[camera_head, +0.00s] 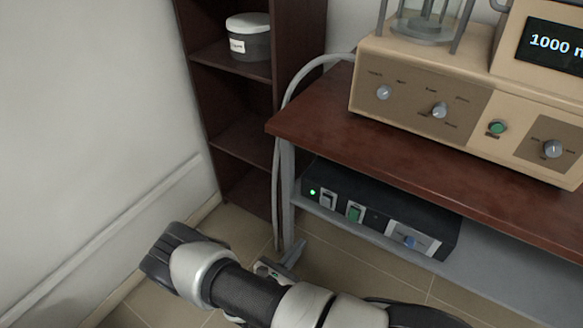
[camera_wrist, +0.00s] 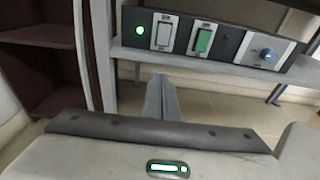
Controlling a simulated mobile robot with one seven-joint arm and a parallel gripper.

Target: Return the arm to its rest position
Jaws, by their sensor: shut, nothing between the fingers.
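My arm reaches across the bottom of the head view, low over the tiled floor and bent at its left end. My gripper (camera_head: 293,254) shows partly behind the arm, near the front leg of the table. In the wrist view my gripper (camera_wrist: 162,95) points away from the camera, with its fingers together and nothing between them. It is below the front of the black control box (camera_wrist: 205,38), and I see no contact with it. The same black control box (camera_head: 375,212) sits on the grey lower shelf of the table.
A brown table (camera_head: 330,135) carries a beige instrument (camera_head: 420,100) with knobs and a display. A dark shelf unit (camera_head: 238,135) at the left holds a lidded grey jar (camera_head: 248,42). A grey hose (camera_head: 284,100) hangs beside the table. Bare floor (camera_head: 150,298) shows at lower left.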

